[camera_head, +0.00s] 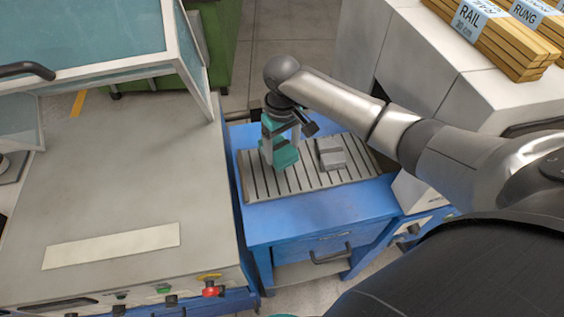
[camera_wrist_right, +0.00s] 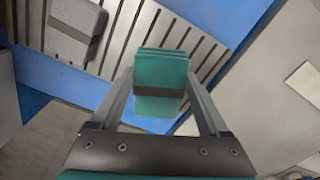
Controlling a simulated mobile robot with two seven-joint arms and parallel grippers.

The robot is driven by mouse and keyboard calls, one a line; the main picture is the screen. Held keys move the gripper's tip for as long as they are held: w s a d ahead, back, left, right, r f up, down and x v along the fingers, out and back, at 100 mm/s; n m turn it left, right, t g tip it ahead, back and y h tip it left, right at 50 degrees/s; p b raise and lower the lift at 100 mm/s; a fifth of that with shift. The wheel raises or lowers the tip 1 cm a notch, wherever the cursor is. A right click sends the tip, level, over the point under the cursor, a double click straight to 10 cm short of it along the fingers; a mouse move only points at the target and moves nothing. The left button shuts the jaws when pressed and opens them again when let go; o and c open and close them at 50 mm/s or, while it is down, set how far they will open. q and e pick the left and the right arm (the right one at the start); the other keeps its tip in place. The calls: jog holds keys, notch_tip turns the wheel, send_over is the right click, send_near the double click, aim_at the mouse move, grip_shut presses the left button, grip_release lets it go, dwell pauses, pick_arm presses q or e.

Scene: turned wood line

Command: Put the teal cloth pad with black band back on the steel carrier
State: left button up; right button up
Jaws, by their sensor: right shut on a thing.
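The teal cloth pad with its black band (camera_wrist_right: 162,72) is between the two fingers of my right gripper (camera_wrist_right: 160,92), which is shut on it. In the head view the pad (camera_head: 287,158) shows below the right gripper (camera_head: 280,150), over the slatted steel plate (camera_head: 340,182) on the blue cart, which looks like the steel carrier. The plate's slats (camera_wrist_right: 150,35) also lie behind the pad in the wrist view. I cannot tell whether the pad touches the plate. My left gripper is not in view.
A grey block with a darker band (camera_head: 330,153) lies on the plate to the right of the pad. A grey workbench (camera_head: 120,200) with a glass-sided guard stands to the left. A pale cabinet with stacked wooden bars (camera_head: 495,38) stands at the back right. The plate's front is bare.

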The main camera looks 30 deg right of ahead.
aim_at(282, 151)
jog(key=shift+f+b, duration=0.45)
jog(key=shift+f, duration=2.4)
jog(key=shift+f, duration=0.1)
jog(key=shift+f, duration=0.1)
jog(key=o, duration=1.2)
jog(key=shift+c, duration=0.2)
notch_tip(282, 151, up, 12)
jog(key=shift+r+p, duration=0.25)
jog(key=shift+p, duration=0.7)
